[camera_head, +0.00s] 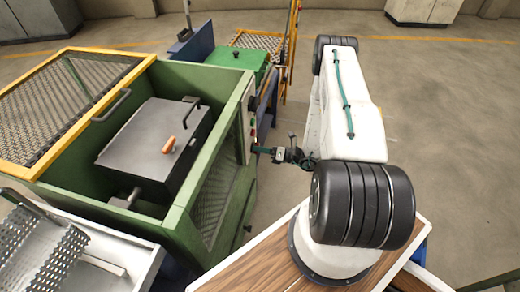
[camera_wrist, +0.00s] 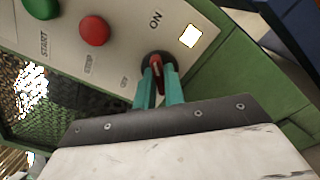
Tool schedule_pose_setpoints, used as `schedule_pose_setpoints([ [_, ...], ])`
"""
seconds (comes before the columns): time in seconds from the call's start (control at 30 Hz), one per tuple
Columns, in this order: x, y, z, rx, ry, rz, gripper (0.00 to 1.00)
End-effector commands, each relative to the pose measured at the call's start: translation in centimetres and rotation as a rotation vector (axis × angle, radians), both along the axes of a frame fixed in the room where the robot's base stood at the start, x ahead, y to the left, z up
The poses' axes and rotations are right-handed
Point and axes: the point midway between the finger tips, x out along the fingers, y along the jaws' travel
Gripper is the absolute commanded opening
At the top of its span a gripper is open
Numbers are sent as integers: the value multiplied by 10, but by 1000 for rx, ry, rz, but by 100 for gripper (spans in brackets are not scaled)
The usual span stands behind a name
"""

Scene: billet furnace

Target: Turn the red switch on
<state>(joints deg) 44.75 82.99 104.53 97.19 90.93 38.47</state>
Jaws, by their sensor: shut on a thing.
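The red switch (camera_wrist: 156,62) sits on a dark round base on the light control panel (camera_wrist: 120,45) in the wrist view. "ON" is printed above it and "OFF" to its lower left. My gripper (camera_wrist: 158,80) has its two teal fingers closed on either side of the red switch, covering part of it. I cannot tell exactly which label the switch points to. In the head view my gripper (camera_head: 258,150) reaches left to the panel on the green furnace's side; the switch is too small to make out there.
A green button (camera_wrist: 40,7) by "START" and a red button (camera_wrist: 94,30) by "STOP" are left of the switch. A bright white square (camera_wrist: 190,36) is beside "ON". The green furnace housing (camera_head: 178,225) has a raised yellow mesh lid (camera_head: 62,100). Floor is clear at right.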

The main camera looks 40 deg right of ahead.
Motion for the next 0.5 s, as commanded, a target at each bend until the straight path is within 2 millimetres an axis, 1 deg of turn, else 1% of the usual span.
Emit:
schedule_pose_setpoints([
  [0.03, 1, -4, 1, -2, -3, -7, 0],
  [0.07, 1, -4, 1, -2, -3, -9, 19],
  [0.1, 1, -3, 1, -2, -3, -7, 30],
  [0.13, 1, -3, 1, -2, -3, -7, 33],
  [0.37, 1, 0, 0, -1, -2, -1, 33],
  [0.5, -5, -6, 0, -2, -1, -4, 33],
])
